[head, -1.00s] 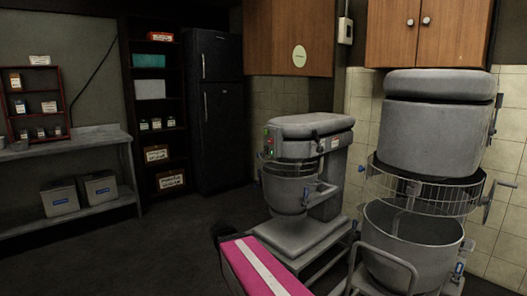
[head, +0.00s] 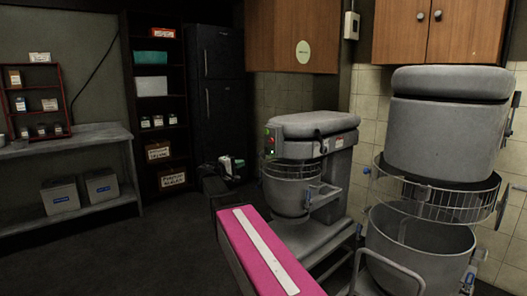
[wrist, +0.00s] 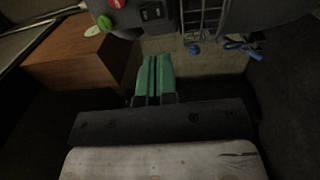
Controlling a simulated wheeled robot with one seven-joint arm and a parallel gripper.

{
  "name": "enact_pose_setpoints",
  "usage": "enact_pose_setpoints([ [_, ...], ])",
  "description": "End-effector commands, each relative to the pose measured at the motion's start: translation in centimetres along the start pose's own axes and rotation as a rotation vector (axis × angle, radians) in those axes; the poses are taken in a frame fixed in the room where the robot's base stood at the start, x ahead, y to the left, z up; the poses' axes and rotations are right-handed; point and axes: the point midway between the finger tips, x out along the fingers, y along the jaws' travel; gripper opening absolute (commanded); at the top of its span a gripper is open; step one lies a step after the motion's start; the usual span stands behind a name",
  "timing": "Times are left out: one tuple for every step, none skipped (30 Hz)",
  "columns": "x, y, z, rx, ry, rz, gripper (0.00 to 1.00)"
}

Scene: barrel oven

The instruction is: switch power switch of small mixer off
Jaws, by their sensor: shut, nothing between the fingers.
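The small mixer (head: 318,125) stands right of centre in the head view, a grey machine with a bowl and wire guard. Its control panel (head: 270,143) faces left and carries small red and green buttons. In the wrist view the red button (wrist: 118,3), green button (wrist: 104,23) and a small dark switch (wrist: 151,12) show at the top edge; the switch's position is too dark to read. My gripper (head: 238,163) is left of the mixer, apart from it in the picture. In the wrist view its green fingers (wrist: 155,62) are together and empty, pointing toward the panel.
A larger mixer (head: 445,125) with a wire guard stands at the right. Wooden cabinets (head: 440,30) hang above. A fridge (head: 215,100), a shelf unit and a metal table (head: 70,142) line the back and left. The floor at the left is open.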

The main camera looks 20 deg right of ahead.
Motion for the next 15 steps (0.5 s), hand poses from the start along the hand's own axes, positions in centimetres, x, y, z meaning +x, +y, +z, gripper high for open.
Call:
enact_pose_setpoints([
  [0.1,0.8,-0.5,-0.001,0.000,0.024,0.00],
  [0.0,1.1,-0.6,-0.002,0.001,0.036,0.00],
  [0.0,1.5,-0.7,-0.003,0.001,0.046,0.00],
  [0.0,1.7,-0.7,-0.004,0.001,0.052,0.00],
  [0.0,1.8,-0.7,-0.004,0.001,0.057,0.00],
  [0.0,1.9,-0.7,-0.005,0.001,0.061,0.00],
  [0.0,1.9,-0.7,-0.005,0.001,0.062,0.00],
  [0.0,1.9,-0.7,-0.005,0.001,0.062,0.00],
  [0.0,1.9,-0.7,-0.005,0.001,0.062,0.00],
  [0.0,1.9,-0.7,-0.005,0.001,0.061,0.00],
  [0.0,1.9,-0.7,-0.005,0.001,0.061,0.00],
  [0.0,1.9,-0.7,-0.005,0.001,0.061,0.00],
  [0.0,1.9,-0.7,-0.005,0.001,0.060,0.00],
  [0.1,1.9,-0.7,-0.005,0.001,0.060,0.00],
  [0.1,1.9,-0.7,-0.005,0.001,0.060,0.00],
])
